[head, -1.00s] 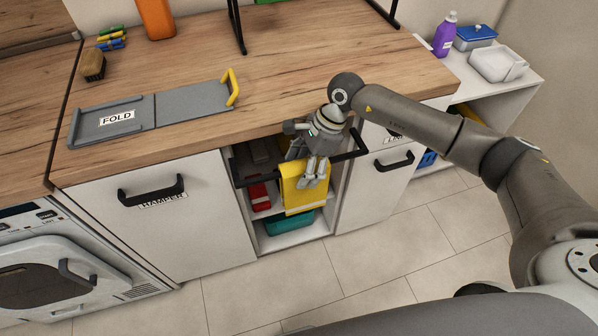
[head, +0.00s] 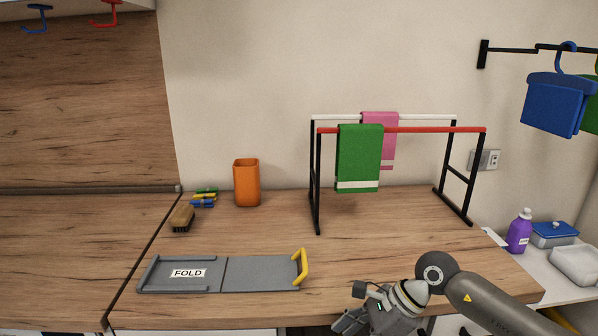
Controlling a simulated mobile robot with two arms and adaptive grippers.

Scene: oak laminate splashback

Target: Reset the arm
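My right arm comes in from the lower right. Its gripper (head: 368,320) is at the bottom edge of the head view, in front of the counter's front edge. Its fingertips are cut off by the frame, so I cannot tell whether it is open or shut, or whether it holds anything. My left gripper is not in view.
On the counter (head: 420,220) are a grey folding board (head: 260,272) with a yellow handle, a brush (head: 182,217), colored pegs (head: 204,197) and an orange cup (head: 246,184). A drying rack (head: 317,180) holds green (head: 360,155) and pink cloths. A purple bottle (head: 519,232) stands right.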

